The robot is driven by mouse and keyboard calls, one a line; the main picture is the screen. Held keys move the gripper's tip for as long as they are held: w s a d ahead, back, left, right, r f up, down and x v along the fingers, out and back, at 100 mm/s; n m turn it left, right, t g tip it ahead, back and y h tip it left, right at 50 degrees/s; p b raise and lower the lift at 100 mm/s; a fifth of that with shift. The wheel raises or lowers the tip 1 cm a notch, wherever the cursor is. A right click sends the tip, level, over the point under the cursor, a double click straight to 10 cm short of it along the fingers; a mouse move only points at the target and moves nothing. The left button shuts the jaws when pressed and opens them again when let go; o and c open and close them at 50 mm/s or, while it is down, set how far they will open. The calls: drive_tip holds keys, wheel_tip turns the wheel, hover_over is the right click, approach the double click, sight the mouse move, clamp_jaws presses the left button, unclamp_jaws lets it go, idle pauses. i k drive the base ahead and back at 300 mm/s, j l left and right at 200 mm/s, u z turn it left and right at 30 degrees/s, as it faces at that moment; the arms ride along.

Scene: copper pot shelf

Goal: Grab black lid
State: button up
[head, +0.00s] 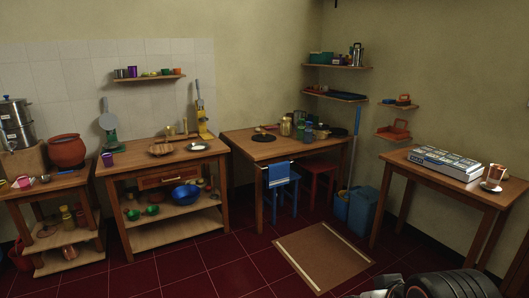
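A flat black disc with a small raised middle (264,137), which looks like the black lid, lies on the middle wooden table (248,147). It is near the table's left front part, above a hanging blue towel. Part of my dark arm (455,285) shows at the bottom right edge, cut off by the frame. Grey parts at its left end may belong to my gripper, but its fingers cannot be made out. My arm is far from the disc and not touching it.
Jars and bottles (300,128) stand right of the disc. Blue (283,190) and red (319,180) stools are under the table. A brown mat (322,258) lies on the open red floor. A right table (410,167) holds a boxed set (447,163). A blue container (363,210) stands nearby.

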sight(263, 137)
drive_tip(key=i, duration=2.75)
drive_tip(key=i+l+u, duration=0.1)
drive_tip(key=i, duration=1.25)
drive_tip(key=i+l+u, duration=0.2)
drive_tip(key=i, duration=0.3)
drive_tip(key=j, duration=0.1)
